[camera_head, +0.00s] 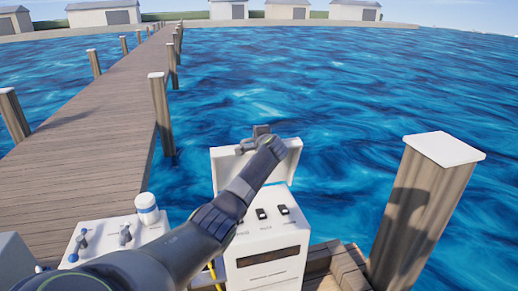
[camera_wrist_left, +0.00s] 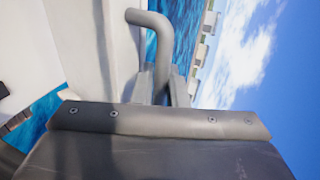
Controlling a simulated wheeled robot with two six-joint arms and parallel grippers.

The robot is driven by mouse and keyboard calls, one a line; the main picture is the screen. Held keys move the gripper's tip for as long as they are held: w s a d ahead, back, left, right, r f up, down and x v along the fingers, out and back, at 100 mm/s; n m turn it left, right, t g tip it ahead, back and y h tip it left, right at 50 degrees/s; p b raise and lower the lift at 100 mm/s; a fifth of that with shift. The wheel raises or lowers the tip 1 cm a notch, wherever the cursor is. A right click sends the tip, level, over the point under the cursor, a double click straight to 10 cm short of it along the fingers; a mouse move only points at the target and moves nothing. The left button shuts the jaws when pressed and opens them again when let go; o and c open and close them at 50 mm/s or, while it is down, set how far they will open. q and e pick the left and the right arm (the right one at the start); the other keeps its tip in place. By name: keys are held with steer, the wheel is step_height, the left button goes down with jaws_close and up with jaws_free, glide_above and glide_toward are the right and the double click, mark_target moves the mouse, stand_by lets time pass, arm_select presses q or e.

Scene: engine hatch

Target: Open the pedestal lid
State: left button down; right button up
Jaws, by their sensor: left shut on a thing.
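The white pedestal (camera_head: 265,265) stands at the bottom middle of the head view. Its white lid (camera_head: 225,172) is raised, standing up at the back, and the switch panel under it is exposed. My left arm reaches across in front and hides part of the lid and panel. My left gripper (camera_head: 261,133) is at the lid's upper edge. In the left wrist view its fingers (camera_wrist_left: 166,85) are shut on a grey bent handle (camera_wrist_left: 152,24), beside a white surface that looks like the lid. My right gripper is not in view.
Several black switches (camera_head: 261,213) sit on the pedestal's top. Left of it is a white console (camera_head: 100,237) with small levers and a white-and-blue cylinder (camera_head: 147,206). A wooden post (camera_head: 420,205) stands at the right. A dock (camera_head: 95,120) and open water lie beyond.

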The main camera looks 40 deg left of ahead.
arm_select(q)
steer(key=shift+w+a+r, duration=0.15)
steer(key=shift+a, duration=0.05)
stand_by(0.3)
steer(key=c, duration=1.5)
jaws_free()
steer(key=shift+d, duration=0.15)
steer(key=b+v, duration=0.3)
steer(key=v, duration=1.4)
steer(key=shift+b, duration=0.4)
